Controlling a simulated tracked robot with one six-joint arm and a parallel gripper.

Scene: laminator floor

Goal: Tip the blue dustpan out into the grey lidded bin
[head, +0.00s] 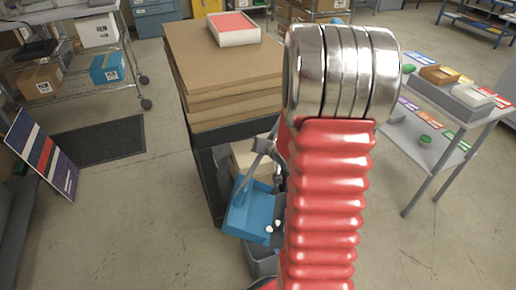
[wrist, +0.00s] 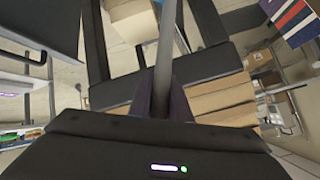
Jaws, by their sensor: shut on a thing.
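The blue dustpan (head: 248,212) hangs below my arm in the head view, over or just in front of a grey bin. A few small white bits (head: 270,229) show at its lower right edge. It looks tilted toward that side. The grey bin (head: 262,262) shows only in part, under the dustpan and behind my red arm; I cannot make out its lid. In the wrist view my gripper (wrist: 163,102) is shut on the dustpan's grey handle (wrist: 166,50). The fingers are mostly hidden by my arm in the head view.
A dark stand with stacked brown boards (head: 225,70) is just behind the dustpan. A white tray (head: 234,29) with red sheets lies on top. A side table (head: 440,110) with cards stands right, a wire shelf (head: 70,75) left. A leaning panel (head: 40,155) is at left. Front-left floor is clear.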

